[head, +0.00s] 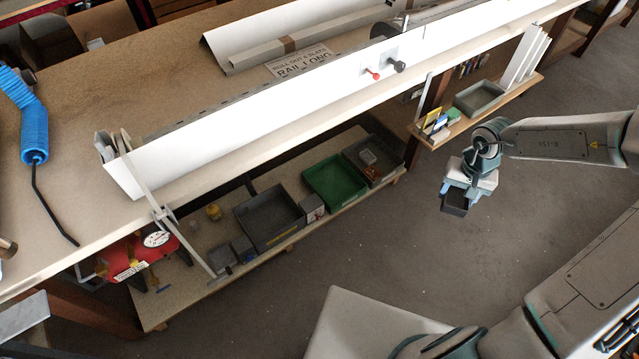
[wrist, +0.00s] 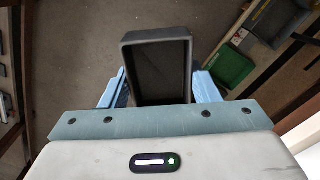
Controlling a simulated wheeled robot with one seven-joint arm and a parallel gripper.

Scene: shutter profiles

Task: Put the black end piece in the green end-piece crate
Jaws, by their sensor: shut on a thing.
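My gripper (head: 459,188) hangs over open floor, to the right of the lower shelf in the head view. It is shut on the black end piece (head: 454,203), a small dark open box shape, held below the fingers. In the wrist view the end piece (wrist: 157,68) sits between the two blue fingers (wrist: 157,90), its hollow side facing the camera. The green crate (head: 336,183) stands on the lower shelf under the bench, left of my gripper and apart from it. Part of it shows in the wrist view (wrist: 229,66) at upper right.
A dark grey crate (head: 270,216) stands left of the green crate. Another grey crate (head: 374,158) with small parts inside stands at its right. The workbench with a long white profile (head: 300,98) overhangs the shelf. A side shelf holds a grey tray (head: 479,98). The floor (head: 400,270) is clear.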

